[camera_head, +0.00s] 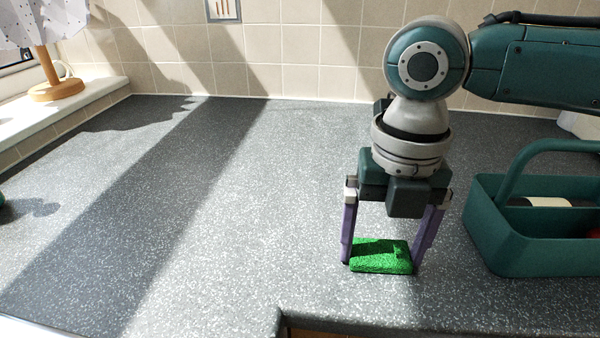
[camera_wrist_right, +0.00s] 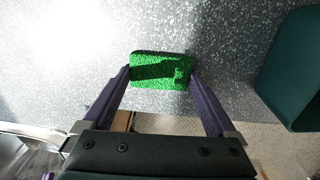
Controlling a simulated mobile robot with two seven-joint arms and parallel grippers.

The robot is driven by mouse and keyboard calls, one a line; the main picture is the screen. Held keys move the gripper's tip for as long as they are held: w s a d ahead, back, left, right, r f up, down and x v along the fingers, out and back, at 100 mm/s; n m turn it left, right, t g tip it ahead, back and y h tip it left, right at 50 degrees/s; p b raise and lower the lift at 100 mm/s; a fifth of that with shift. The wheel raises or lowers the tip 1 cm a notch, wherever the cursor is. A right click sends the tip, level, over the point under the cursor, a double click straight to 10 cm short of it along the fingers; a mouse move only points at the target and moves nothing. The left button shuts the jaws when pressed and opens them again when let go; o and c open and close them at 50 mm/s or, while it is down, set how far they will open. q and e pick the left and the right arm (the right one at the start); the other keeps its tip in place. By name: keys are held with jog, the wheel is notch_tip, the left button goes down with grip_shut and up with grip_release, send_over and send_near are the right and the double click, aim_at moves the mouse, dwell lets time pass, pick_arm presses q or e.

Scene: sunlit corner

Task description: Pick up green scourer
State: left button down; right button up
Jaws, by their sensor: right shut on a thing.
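The green scourer (camera_head: 381,262) is a bright green flat block at the counter's front part, and it also shows in the right wrist view (camera_wrist_right: 161,82). My right gripper (camera_head: 381,262) points down with its two purple fingers on the scourer's left and right ends, shut on it. In the right wrist view the fingertips (camera_wrist_right: 161,76) touch both ends of the scourer. The scourer is at or very near the counter surface; I cannot tell whether it is lifted. My left gripper is not in view.
A teal caddy (camera_head: 530,258) with a handle stands on the grey speckled counter (camera_head: 230,200) just right of my right gripper, holding a few items. The counter's front edge is close below the scourer. A lamp (camera_head: 56,88) stands on the left sill. The counter's middle is clear.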

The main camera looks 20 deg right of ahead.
aim_at(380, 253)
jog(key=c, duration=0.3)
notch_tip(380, 253, up, 20)
jog(key=p, duration=0.2)
dwell(0.3)
